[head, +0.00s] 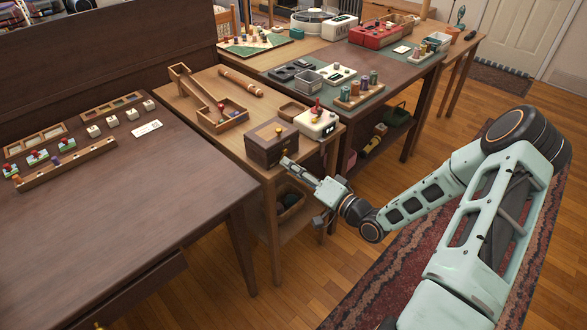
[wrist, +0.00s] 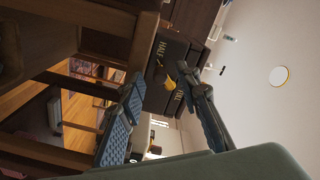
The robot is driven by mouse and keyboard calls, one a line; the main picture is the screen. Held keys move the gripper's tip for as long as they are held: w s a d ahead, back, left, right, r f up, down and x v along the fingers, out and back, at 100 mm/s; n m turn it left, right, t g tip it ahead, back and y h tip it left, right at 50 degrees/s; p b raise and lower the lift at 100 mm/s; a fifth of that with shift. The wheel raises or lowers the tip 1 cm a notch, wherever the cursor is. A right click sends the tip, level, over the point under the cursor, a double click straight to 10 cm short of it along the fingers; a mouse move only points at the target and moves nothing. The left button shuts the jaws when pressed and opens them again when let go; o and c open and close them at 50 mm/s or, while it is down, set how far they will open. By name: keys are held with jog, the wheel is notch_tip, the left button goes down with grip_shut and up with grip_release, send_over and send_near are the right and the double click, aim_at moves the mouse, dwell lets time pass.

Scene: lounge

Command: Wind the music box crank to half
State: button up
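The music box, a dark brown wooden box (head: 266,151), stands near the front corner of the middle wooden table. In the wrist view its dark face (wrist: 160,97) carries the marks HALF and FULL. A yellow crank (wrist: 185,72) shows on that face between the marks, close to the right fingertip. My gripper (head: 288,163) is at the box's front right side. In the wrist view my gripper (wrist: 164,82) is open, one finger on each side of the crank area. I cannot tell whether a finger touches the crank.
A cream device (head: 317,122) with a red top stands just right of the box. A wooden tray (head: 222,119) lies behind it. A dark table (head: 110,215) fills the left. A lower shelf (head: 299,212) with a basket is under the middle table. Wooden floor is open at the front.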

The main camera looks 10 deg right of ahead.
jog(key=v, duration=1.2)
